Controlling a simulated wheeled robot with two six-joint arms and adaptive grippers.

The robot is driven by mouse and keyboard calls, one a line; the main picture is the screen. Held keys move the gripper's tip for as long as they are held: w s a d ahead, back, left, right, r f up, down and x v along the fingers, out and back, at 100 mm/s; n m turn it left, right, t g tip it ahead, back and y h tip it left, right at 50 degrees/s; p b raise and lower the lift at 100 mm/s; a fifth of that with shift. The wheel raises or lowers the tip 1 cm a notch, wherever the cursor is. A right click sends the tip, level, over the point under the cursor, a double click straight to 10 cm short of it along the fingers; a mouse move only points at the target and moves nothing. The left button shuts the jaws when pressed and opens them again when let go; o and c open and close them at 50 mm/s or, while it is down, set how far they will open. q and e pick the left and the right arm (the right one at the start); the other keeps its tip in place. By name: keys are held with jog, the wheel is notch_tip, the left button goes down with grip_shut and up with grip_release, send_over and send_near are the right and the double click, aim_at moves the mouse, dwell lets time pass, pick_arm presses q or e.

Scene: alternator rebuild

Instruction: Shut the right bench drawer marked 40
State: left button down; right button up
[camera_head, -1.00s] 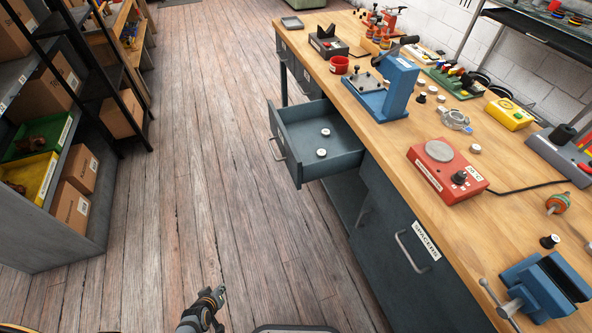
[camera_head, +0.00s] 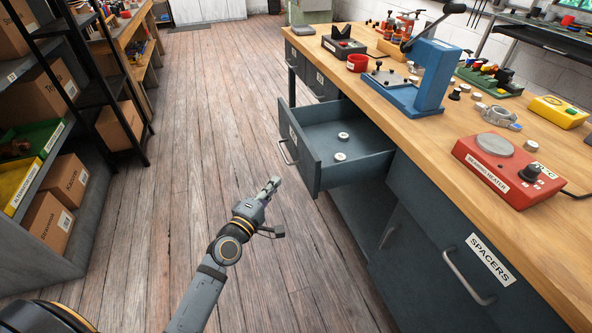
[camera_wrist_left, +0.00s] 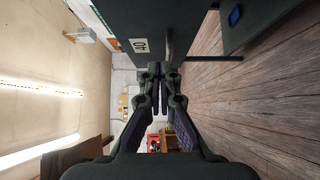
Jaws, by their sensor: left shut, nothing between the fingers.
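The grey bench drawer (camera_head: 352,171) stands pulled out from under the wooden bench top, with two small round pale-topped parts (camera_head: 342,137) inside. Its bar handle (camera_head: 287,151) is on the front panel, facing left. In the left wrist view, the drawer front (camera_wrist_left: 185,17) carries a label marked 40 (camera_wrist_left: 139,45). My left gripper (camera_head: 273,184) is shut and empty, low in front of the drawer and a little apart from its front panel. Its fingers (camera_wrist_left: 158,92) also show in the left wrist view. My right gripper is out of view.
A cabinet door marked SPACERS (camera_head: 490,259) has its own handle (camera_head: 468,277) nearer to me. The bench top (camera_head: 420,130) holds a blue press (camera_head: 420,85) and a red heater (camera_head: 507,170). Shelving with boxes (camera_head: 47,221) stands left. The plank floor between is clear.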

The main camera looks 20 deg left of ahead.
aim_at(301, 161)
pick_arm(q)
jog(key=w+d, duration=0.1)
jog(key=w, duration=0.1)
jog(key=w+d, duration=0.1)
jog(key=w, duration=0.1)
jog(key=w+d, duration=0.1)
jog(key=w, duration=0.1)
jog(key=shift+w+d, duration=0.15)
jog(key=shift+w, duration=0.25)
jog(key=shift+w+d, duration=0.3)
jog(key=shift+d, duration=0.2)
